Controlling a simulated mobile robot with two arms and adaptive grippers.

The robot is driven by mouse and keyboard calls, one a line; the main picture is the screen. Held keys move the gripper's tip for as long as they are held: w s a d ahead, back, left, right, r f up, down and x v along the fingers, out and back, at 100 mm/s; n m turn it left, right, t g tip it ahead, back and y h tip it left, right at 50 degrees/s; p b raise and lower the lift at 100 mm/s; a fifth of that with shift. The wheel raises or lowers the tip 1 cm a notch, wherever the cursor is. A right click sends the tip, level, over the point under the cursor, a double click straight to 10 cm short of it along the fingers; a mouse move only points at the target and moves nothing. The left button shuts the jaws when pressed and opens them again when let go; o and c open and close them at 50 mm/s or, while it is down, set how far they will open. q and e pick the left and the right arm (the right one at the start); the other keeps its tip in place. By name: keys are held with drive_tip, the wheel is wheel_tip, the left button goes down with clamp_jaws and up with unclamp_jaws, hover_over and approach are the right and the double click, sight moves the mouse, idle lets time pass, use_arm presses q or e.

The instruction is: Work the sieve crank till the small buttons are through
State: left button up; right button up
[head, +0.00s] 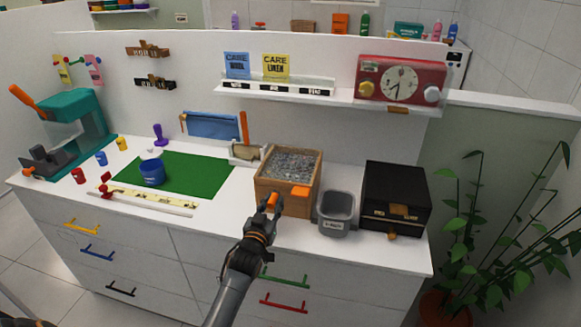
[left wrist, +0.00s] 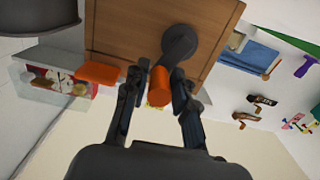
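The sieve is a wooden box (head: 262,182) on the counter, filled to near its rim with many small grey pieces (head: 290,163); single buttons are too small to tell apart. Its crank has a dark round hub and arm (left wrist: 180,43) on the box's front face, with an orange knob (head: 272,200). My left gripper (head: 267,212) is at the front of the box. In the left wrist view its fingers lie close on both sides of the orange knob (left wrist: 159,88) and appear shut on it. My right gripper is out of view.
An orange tab (head: 300,191) sticks out at the box's front right. A grey bin (head: 335,213) stands close right of the box, then a black case (head: 394,198). A green mat (head: 190,180) with a blue cup (head: 152,173) lies to the left. A shelf (head: 340,101) hangs above.

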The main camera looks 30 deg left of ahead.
use_arm(q)
drive_tip(key=shift+w+d, duration=0.2)
drive_tip(key=shift+d, duration=0.05)
drive_tip(key=shift+s+a+r, duration=0.1)
drive_tip(key=shift+a, duration=0.1)
drive_tip(key=shift+s+a, duration=0.15)
drive_tip(key=shift+a, duration=0.5)
drive_tip(key=shift+s+a+p, duration=0.2)
drive_tip(key=shift+a, duration=0.7)
drive_tip(key=shift+s+a+p, duration=0.15)
drive_tip(key=shift+s+a, duration=0.05)
drive_tip(key=shift+a, duration=0.65)
drive_tip(key=shift+d, duration=0.2)
